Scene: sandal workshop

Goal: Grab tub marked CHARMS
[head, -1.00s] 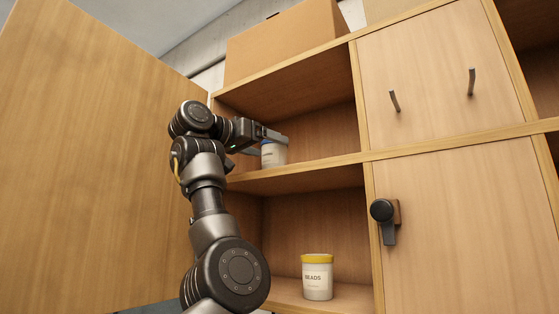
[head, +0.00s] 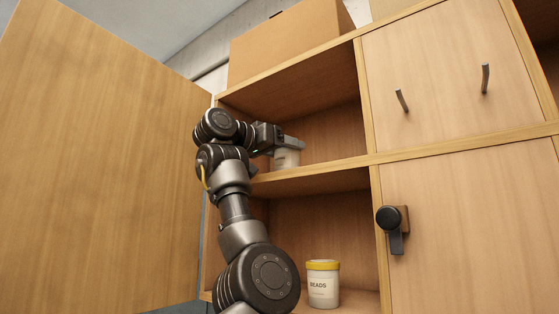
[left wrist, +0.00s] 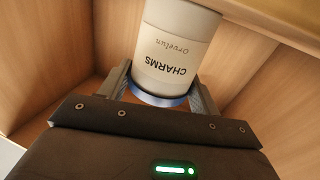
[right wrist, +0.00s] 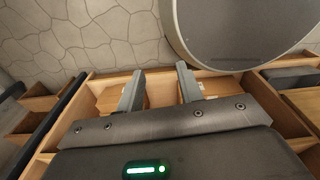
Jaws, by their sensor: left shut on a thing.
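The CHARMS tub (left wrist: 172,55) is white with a blue lid and a printed label, upside down in the left wrist view. In the head view the tub (head: 286,159) is on the upper shelf of the open cabinet, partly hidden by my gripper. My left gripper (head: 296,145) is shut on the tub near its lid; in the left wrist view the fingers (left wrist: 163,88) are on both sides of it. My right gripper (right wrist: 159,83) is open, with nothing between its fingers, in the right wrist view.
A BEADS tub (head: 323,284) with a yellow lid stands on the lower shelf. The open door (head: 100,160) is at the left. A closed door with a black latch (head: 392,225) is at the right. A cardboard box (head: 290,40) sits on top. Wooden compartments (right wrist: 45,103) lie near my right gripper.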

